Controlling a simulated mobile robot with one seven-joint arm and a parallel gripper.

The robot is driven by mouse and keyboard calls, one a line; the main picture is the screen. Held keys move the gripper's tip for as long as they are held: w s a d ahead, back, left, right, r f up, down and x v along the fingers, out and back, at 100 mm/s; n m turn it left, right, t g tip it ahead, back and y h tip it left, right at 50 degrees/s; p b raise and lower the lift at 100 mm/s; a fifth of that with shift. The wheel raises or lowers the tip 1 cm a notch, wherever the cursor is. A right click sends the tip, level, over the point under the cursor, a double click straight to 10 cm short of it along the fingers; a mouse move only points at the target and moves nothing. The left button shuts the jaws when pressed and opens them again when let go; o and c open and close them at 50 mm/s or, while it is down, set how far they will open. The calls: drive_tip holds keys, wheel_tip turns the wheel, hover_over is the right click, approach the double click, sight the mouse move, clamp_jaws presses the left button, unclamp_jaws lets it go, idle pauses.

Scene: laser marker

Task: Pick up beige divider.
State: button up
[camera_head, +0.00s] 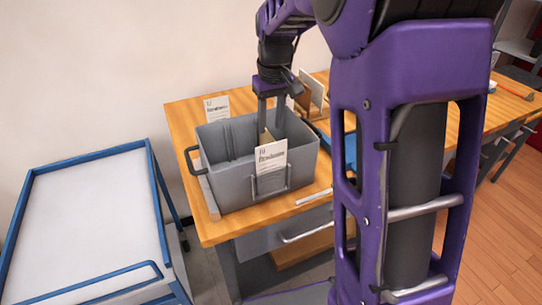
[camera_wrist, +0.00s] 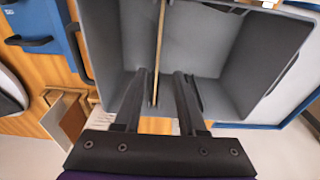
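The beige divider (camera_head: 264,136) stands upright inside the grey bin (camera_head: 226,182), partly hidden behind the bin's front label card. In the wrist view the divider (camera_wrist: 159,45) shows as a thin, edge-on strip running across the bin (camera_wrist: 205,50). My gripper (camera_head: 271,114) points down into the bin from above. Its two fingers (camera_wrist: 159,76) are apart, one on either side of the divider. The divider lies nearer the left finger; a gap shows on the right. Whether the left finger touches it I cannot tell.
The bin sits on a wooden table (camera_head: 186,114). A white label card (camera_head: 271,156) is on the bin's front, and another card (camera_head: 217,108) stands behind. Brown boards (camera_head: 314,91) and a blue bin (camera_head: 350,150) are to the right. A blue-framed cart (camera_head: 80,225) stands left.

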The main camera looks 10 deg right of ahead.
sight(271, 141)
drive_tip(key=f, duration=0.4)
drive_tip(key=f+b, duration=0.1)
drive_tip(key=f, duration=0.1)
drive_tip(key=shift+w+d+f, duration=0.15)
drive_tip(key=shift+w+f, duration=0.15)
clamp_jaws()
